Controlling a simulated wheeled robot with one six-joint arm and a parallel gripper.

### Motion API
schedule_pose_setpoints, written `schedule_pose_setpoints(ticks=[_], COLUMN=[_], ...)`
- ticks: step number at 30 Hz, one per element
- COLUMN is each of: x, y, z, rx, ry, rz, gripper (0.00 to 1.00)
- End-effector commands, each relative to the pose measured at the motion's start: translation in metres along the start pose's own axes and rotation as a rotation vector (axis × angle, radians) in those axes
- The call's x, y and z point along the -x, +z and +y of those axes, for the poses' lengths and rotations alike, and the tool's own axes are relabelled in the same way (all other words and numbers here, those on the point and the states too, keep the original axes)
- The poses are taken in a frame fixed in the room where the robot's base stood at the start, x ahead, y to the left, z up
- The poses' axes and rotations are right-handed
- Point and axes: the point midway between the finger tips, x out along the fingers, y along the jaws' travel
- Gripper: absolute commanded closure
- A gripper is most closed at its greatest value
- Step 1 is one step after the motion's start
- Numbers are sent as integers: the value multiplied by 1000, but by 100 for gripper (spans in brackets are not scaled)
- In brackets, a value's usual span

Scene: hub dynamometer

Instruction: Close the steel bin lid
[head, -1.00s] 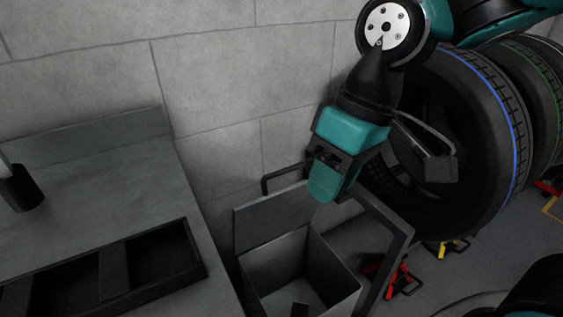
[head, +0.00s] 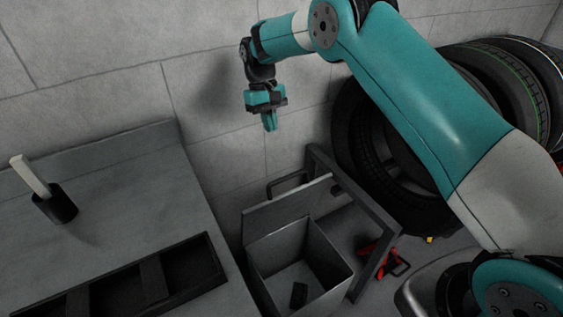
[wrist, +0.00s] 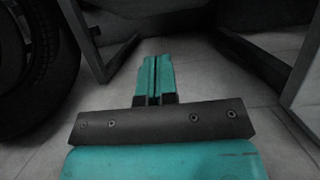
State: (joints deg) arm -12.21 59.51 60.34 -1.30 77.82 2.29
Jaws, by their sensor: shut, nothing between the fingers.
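The steel bin (head: 328,262) stands on the floor between the bench and the tires, with its mouth open and a small dark object inside. Its lid (head: 287,211) is raised, standing up and tilted back at the rear edge of the bin, close to the wall. My gripper (head: 269,127) is shut and empty, pointing down in front of the wall, above the lid and apart from it. In the wrist view its fingers (wrist: 154,75) are pressed together with floor beyond them. I cannot clearly make out the lid in the wrist view.
A grey bench (head: 100,240) with a dark divided tray (head: 208,279) and a black cup (head: 57,207) is at left. A dark frame (head: 377,277) stands right of the bin. Tires (head: 366,165) and red tools (head: 372,253) are at right.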

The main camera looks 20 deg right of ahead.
Motion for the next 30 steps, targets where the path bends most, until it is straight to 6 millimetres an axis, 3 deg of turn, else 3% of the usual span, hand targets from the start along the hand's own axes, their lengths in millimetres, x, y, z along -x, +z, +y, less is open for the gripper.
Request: schedule_pose_setpoints(ticks=[13,21,30], x=[-90,-112,-117], y=[2,26,29], z=[0,0,0], rx=[2,2,2], ry=[0,0,0], rz=[-3,-1,2], gripper=[100,100,100])
